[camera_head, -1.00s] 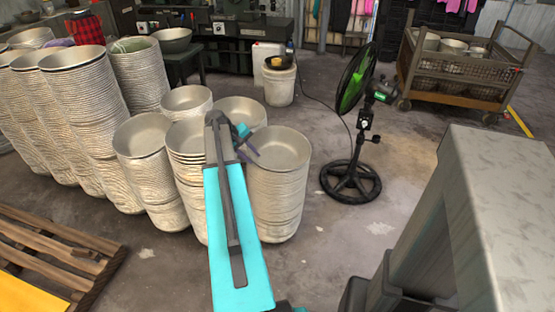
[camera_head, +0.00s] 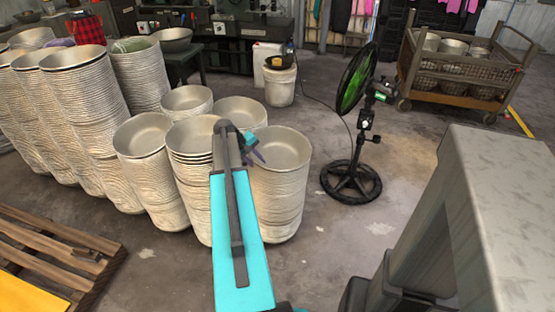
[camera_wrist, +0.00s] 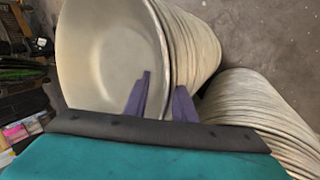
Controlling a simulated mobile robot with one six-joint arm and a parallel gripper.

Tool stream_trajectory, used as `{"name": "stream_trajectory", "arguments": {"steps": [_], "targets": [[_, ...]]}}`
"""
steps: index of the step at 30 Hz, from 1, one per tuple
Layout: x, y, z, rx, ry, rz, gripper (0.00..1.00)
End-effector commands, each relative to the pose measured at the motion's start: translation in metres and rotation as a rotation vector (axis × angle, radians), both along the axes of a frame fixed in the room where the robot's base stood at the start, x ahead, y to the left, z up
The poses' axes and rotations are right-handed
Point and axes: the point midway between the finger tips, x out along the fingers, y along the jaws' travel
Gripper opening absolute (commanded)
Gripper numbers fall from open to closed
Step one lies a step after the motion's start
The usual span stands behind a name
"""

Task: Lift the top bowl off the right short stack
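The right short stack (camera_head: 278,195) is a column of nested pale metal bowls, left of the fan in the head view. Its top bowl (camera_head: 285,146) is upright and open upward. My gripper (camera_head: 256,153) is at the left part of that bowl's rim. In the wrist view a bowl (camera_wrist: 105,50) fills the upper left, with its stack's side to its right. My gripper's purple fingers (camera_wrist: 163,88) are open, one over the bowl's inside and one outside its rim. The rim runs between them. I cannot tell whether either finger touches it.
Another short stack (camera_head: 190,165) stands close to the left, partly behind my arm, with more stacks beyond. A fan (camera_head: 355,130) stands to the right on a round base. A wooden pallet (camera_head: 60,250) lies at lower left.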

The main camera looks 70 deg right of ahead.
Motion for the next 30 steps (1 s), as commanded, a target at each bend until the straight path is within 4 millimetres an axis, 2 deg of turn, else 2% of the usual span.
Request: {"name": "stream_trajectory", "arguments": {"steps": [8, 12, 30], "targets": [[-0.0004, -0.0001, 0.0002, 0.000, 0.000, -0.001, 0.23], [-0.0005, -0.0002, 0.0002, 0.000, 0.000, -0.001, 0.00], [-0.0012, -0.0005, 0.0003, 0.000, 0.000, -0.001, 0.00]]}}
